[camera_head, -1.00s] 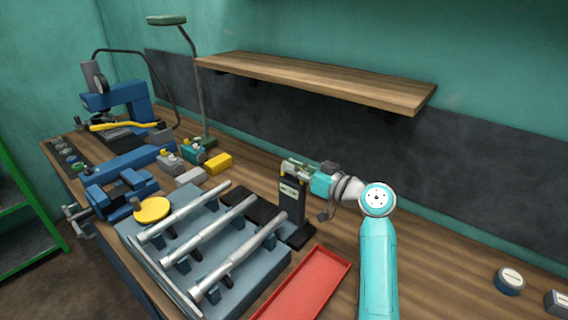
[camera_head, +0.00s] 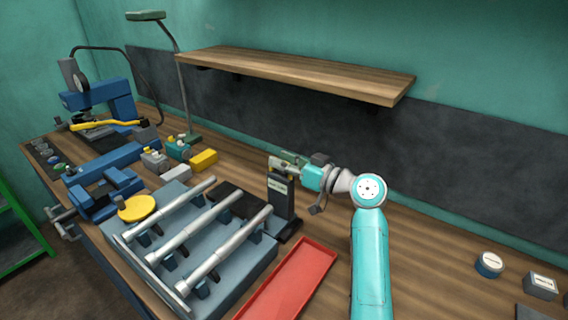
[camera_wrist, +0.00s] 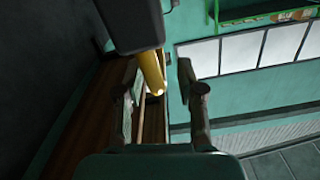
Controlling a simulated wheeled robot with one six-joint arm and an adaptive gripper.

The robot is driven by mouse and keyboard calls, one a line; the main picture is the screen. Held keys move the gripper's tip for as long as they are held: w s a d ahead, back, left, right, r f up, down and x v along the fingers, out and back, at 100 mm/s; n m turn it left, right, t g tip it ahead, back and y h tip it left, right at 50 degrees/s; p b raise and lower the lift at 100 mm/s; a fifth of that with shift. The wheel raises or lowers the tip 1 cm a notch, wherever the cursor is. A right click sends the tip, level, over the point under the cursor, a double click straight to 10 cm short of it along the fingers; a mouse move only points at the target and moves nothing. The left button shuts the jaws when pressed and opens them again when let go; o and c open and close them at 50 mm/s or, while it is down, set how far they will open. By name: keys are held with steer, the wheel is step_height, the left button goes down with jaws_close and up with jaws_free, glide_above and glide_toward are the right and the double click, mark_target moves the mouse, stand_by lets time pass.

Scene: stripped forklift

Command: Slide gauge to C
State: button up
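A black upright block (camera_head: 281,197) with a pale label plate stands on the bench behind the red tray. Its lettering is too small to read, and I see no legible C. My gripper (camera_head: 288,163) is at the top of this block. In the wrist view, my gripper (camera_wrist: 162,92) has its two fingers apart. A yellow rod (camera_wrist: 152,72) hangs below a dark block (camera_wrist: 127,25) and reaches toward the gap, nearer the left finger; contact is unclear. I cannot tell for sure which part is the gauge.
A grey rack (camera_head: 228,272) holds 3 silver shafts, beside a red tray (camera_head: 292,285). A blue vise (camera_head: 105,190) and a yellow disc (camera_head: 137,208) are left. A round dial (camera_head: 489,264) and a small box (camera_head: 541,285) lie right. A wooden shelf (camera_head: 300,72) overhangs the bench.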

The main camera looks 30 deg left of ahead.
step_height(320, 180, up, 9)
steer(key=shift+r, duration=0.15)
stand_by(0.7)
